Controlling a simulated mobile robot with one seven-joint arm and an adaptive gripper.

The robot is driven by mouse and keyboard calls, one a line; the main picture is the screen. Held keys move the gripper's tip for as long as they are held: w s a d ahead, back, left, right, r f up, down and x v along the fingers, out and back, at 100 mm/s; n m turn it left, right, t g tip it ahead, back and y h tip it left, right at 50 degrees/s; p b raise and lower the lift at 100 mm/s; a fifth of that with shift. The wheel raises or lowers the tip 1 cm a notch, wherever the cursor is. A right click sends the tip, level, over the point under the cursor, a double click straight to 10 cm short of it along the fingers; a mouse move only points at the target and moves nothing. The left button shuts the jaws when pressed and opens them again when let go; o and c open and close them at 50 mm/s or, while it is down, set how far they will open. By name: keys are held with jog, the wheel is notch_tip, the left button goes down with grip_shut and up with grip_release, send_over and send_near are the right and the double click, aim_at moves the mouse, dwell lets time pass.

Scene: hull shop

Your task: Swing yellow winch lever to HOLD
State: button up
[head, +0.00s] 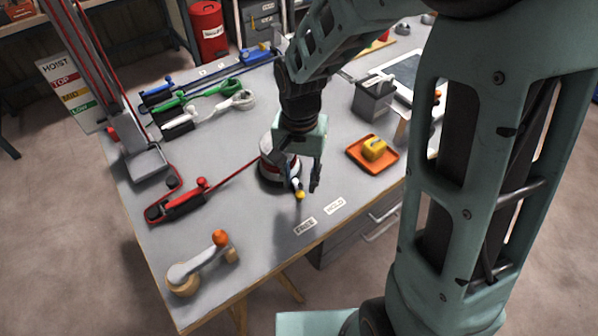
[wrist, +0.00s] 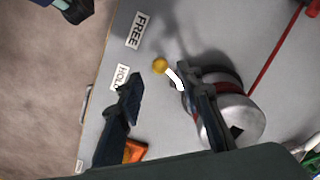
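The winch is a drum with red and white bands (head: 277,166), partly hidden by my gripper in the head view. It also shows in the wrist view (wrist: 242,117). Its white lever ends in a yellow knob (head: 300,195), also in the wrist view (wrist: 159,65), and points nearer FREE than HOLD. The FREE label (head: 305,226) and HOLD label (head: 335,206) lie on the bench. My gripper (wrist: 162,74) is open above the lever. The knob appears between the fingertips; the right finger overlaps the lever's inner part. Contact cannot be told. The left finger partly covers HOLD.
A red line runs from the drum to a red clutch (head: 180,203) at left. An orange tray (head: 372,154) with a yellow block is right of my gripper. A crank with an orange knob (head: 220,238) stands at the front left. Bench around the labels is clear.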

aim_at(300, 193)
jog(key=shift+f, duration=2.35)
jog(key=shift+c, duration=0.2)
grip_shut()
